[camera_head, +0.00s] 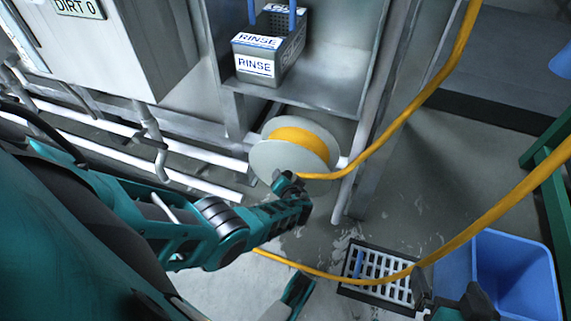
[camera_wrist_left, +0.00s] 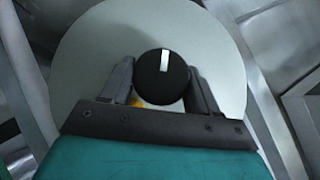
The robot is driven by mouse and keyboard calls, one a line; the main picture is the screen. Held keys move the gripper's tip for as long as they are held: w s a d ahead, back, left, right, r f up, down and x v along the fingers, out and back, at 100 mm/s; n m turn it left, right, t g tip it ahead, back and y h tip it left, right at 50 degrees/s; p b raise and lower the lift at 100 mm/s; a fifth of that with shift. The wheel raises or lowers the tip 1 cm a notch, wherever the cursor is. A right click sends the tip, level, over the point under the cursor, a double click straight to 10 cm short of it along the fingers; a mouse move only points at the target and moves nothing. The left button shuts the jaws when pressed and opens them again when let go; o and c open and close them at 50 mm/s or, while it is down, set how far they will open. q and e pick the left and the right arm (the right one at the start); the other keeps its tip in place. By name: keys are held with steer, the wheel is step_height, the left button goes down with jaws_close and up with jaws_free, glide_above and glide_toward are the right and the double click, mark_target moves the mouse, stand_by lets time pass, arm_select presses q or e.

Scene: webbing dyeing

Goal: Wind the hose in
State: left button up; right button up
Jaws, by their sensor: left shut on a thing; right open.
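The hose reel (camera_head: 265,160) has pale round flanges with yellow hose (camera_head: 445,85) wound on its core. In the left wrist view, its pale disc (camera_wrist_left: 95,45) fills the middle, with a black knob (camera_wrist_left: 162,78) bearing a white mark. My left gripper (camera_head: 289,184) is at the reel's near face, shut on the black knob. The hose leaves the reel, rises to the upper right, and a second length crosses the floor and climbs to the right edge. My right gripper (camera_head: 448,290) is open at the lower right, just below this length; no hose is visibly gripped.
A floor drain grate (camera_head: 381,291) and a blue bin (camera_head: 515,275) lie at the lower right. A RINSE box (camera_head: 258,65) stands on a metal shelf above the reel. White pipes (camera_head: 190,152) run at the left. A green frame (camera_head: 545,150) stands at the right edge.

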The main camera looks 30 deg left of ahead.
arm_select(q)
steer(key=shift+y, duration=0.3)
arm_select(e)
steer(key=shift+s+f, duration=0.1)
steer(key=shift+s, duration=0.05)
stand_by(0.3)
stand_by(0.3)
arm_select(q)
steer(key=o, duration=1)
arm_select(e)
steer(key=shift+w, duration=0.2)
steer(key=shift+r, duration=0.2)
